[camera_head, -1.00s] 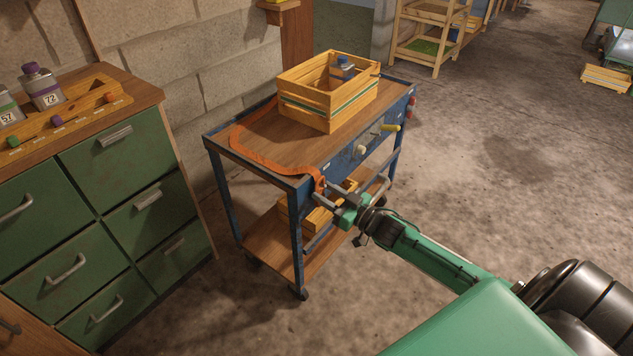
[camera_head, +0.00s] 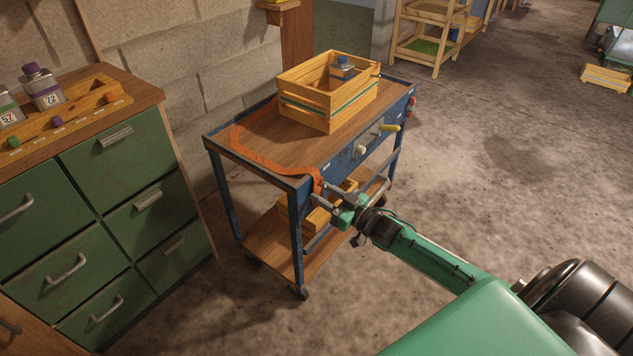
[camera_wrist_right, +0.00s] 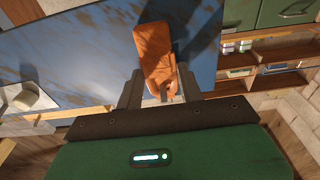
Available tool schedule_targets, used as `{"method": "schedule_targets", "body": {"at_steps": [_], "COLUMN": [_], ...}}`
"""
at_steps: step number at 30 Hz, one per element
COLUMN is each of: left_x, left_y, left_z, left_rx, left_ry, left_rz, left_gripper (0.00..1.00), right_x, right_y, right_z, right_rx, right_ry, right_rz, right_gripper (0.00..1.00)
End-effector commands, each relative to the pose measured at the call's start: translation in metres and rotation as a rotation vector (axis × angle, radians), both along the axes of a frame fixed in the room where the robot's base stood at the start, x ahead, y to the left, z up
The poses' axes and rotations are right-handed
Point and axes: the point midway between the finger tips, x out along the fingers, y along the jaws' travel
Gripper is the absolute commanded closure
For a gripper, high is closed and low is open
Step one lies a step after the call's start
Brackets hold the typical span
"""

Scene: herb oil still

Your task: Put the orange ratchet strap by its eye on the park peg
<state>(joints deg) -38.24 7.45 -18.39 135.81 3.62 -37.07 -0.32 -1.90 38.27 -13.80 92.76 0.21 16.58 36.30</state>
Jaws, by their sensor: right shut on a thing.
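The orange ratchet strap (camera_head: 262,160) lies in a long curve along the left and near edges of a blue cart's wooden top. Its near end hangs over the front left corner. My right gripper (camera_head: 319,193) is shut on that end, close to the cart's blue side panel. In the right wrist view the strap's orange end (camera_wrist_right: 156,55) stands between the two fingers; its eye is not clear. A short cream peg (camera_head: 361,149) sticks out of the side panel, right of my gripper; it may be the park peg. My left gripper is not in view.
A slatted wooden crate (camera_head: 318,113) with a blue-capped bottle (camera_head: 342,70) stands on the cart top. A yellow handle (camera_head: 390,128) sticks out right of the cream peg. A grey push bar and a lower shelf are near my gripper. Green drawers (camera_head: 118,160) stand left.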

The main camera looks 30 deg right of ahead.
Motion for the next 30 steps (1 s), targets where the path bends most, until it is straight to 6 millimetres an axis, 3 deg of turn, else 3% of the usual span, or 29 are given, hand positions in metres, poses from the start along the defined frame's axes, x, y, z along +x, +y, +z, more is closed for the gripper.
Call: {"method": "schedule_targets", "body": {"at_steps": [11,12,15,25,30], "left_x": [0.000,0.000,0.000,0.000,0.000], "left_y": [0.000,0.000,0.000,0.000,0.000], "left_z": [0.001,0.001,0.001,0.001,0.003], "left_rx": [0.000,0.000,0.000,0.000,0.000], "left_ry": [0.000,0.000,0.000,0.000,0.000], "left_rz": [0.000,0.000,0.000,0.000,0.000], "left_gripper": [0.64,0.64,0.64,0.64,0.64], "right_x": [0.000,0.000,0.000,-0.002,-0.015], "right_y": [0.000,0.000,0.000,-0.001,-0.006], "right_z": [-0.002,-0.002,-0.002,-0.002,-0.004], "right_rx": [0.000,0.000,0.000,0.000,0.000], "right_ry": [0.000,0.000,0.000,0.001,0.003], "right_rz": [0.000,0.000,0.000,0.000,-0.001], "right_gripper": [0.85,0.55,0.37,0.37,0.37]}}
